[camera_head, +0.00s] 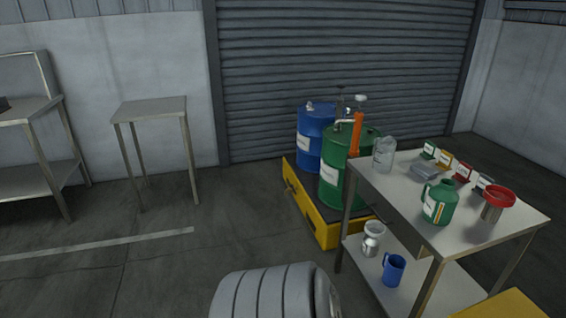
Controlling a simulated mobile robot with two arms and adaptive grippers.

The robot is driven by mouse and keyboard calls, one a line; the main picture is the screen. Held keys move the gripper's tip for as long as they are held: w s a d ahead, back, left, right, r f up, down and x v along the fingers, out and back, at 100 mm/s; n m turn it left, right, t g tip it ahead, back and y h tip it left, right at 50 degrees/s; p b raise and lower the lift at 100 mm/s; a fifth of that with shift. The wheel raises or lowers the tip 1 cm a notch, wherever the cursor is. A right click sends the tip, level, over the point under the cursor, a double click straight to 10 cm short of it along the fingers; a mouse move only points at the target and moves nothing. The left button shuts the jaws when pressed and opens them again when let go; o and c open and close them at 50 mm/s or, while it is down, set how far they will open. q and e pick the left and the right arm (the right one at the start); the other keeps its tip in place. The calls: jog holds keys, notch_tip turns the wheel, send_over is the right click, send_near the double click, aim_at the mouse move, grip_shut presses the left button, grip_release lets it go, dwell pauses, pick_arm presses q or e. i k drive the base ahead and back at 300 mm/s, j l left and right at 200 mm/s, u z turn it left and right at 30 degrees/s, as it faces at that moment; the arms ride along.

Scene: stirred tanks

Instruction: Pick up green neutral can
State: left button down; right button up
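A green can (440,203) with a handle, a spout-like neck and a white and orange label stands upright on the top of the metal table (396,200) at the right, near its front edge. Nothing covers it in this view. A larger green drum (352,185) stands on the floor pallet behind the table's left side. Neither of my grippers shows in the head view.
A red funnel in a metal cup (495,203) stands right of the can. A clear jug (384,154), a grey tray (425,173) and small coloured labelled items share the tabletop. The yellow pallet (325,232) also bears a blue drum (315,140).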

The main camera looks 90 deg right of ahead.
aim_at(442, 199)
jog(key=z, duration=3.85)
jog(key=i+j+z, duration=0.15)
jog(key=i+l, duration=0.05)
